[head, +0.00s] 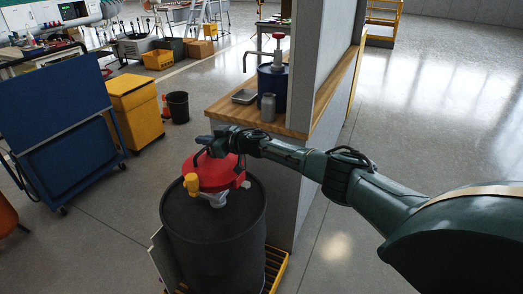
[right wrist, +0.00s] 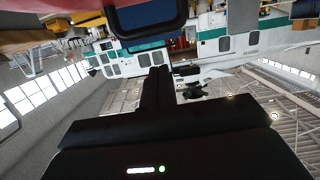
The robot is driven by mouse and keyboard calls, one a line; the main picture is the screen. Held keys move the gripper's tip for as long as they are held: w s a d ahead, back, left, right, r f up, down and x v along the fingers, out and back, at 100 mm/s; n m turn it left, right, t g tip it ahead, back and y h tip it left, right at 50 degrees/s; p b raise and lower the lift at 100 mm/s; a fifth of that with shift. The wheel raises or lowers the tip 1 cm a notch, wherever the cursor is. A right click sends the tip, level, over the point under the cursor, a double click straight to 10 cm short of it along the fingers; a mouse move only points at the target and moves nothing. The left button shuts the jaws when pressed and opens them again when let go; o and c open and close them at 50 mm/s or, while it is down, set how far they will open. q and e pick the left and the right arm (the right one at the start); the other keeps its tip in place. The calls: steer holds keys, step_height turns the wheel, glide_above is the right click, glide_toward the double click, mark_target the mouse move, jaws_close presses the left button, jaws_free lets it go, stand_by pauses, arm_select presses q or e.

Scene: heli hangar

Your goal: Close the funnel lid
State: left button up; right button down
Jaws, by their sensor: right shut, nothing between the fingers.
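The red funnel (head: 222,178) sits on top of a black drum (head: 212,232). Its red lid appears down over the bowl, but I cannot tell whether it lies fully flush. A yellow fitting (head: 191,184) sticks out at the funnel's front left. My right gripper (head: 203,144) is just above the far side of the lid, shut and empty; I cannot tell whether it touches. In the right wrist view its fingers (right wrist: 158,88) are together, with a dark rounded loop (right wrist: 150,22) ahead of them. My left gripper is not in view.
Behind the drum, a wooden counter (head: 225,108) holds a blue container with a red pump (head: 272,85) and a grey bottle (head: 268,108). A grey partition (head: 310,65) stands to the right. A blue cart (head: 65,120) and a yellow bin (head: 136,110) stand left. Open floor lies between.

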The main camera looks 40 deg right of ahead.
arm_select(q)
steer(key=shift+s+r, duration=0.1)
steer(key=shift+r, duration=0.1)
arm_select(e)
steer(key=shift+w+a+f+g+h, duration=0.3)
steer(key=shift+w+f+g, duration=0.25)
steer(key=shift+f+g, duration=0.25)
steer(key=shift+f, duration=0.1)
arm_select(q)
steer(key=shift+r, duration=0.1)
